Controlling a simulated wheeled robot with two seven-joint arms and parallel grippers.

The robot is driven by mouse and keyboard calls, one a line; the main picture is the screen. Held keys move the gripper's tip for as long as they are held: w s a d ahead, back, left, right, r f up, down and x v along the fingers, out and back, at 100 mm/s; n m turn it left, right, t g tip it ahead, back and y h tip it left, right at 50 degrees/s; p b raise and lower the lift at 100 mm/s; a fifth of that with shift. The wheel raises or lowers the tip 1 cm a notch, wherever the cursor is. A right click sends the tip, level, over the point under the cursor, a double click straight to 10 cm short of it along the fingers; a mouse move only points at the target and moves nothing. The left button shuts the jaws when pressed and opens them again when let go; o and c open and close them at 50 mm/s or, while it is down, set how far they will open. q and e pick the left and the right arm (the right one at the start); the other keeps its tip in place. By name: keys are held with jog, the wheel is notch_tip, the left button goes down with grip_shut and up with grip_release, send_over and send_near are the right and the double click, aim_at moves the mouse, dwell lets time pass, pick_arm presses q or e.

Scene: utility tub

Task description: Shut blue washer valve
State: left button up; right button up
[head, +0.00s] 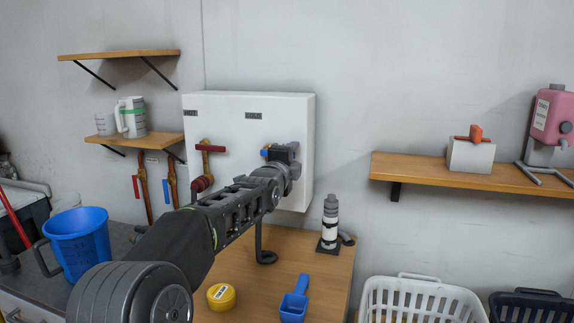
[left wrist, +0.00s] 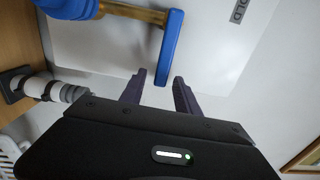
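The blue washer valve is on the white box under the COLD label. In the left wrist view its flat blue lever (left wrist: 171,50) sits on a brass stem, with a blue hose fitting (left wrist: 68,8) at the upper left. In the head view only a small blue part (head: 264,153) shows; my left arm hides the rest. My left gripper (head: 283,153) is at this valve. In the left wrist view its two dark fingers (left wrist: 159,88) are apart, with the lever's free end close to the gap between the tips. I cannot tell whether they touch. My right gripper is not in view.
The red-handled HOT valve (head: 211,148) is left of my gripper on the white box (head: 225,108). Below are a wooden counter (head: 325,275), a white-and-grey bottle (head: 330,222), a blue scoop (head: 294,303) and a yellow tub (head: 221,296). A blue bucket (head: 78,245) stands left.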

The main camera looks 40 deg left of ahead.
pick_arm(q)
jog(key=p+v, duration=0.3)
jog(key=v, duration=0.3)
jog(key=shift+s+d+f+p, duration=0.15)
jog(key=shift+s+d+p, duration=0.05)
jog(key=shift+s+p, duration=0.15)
dwell(0.4)
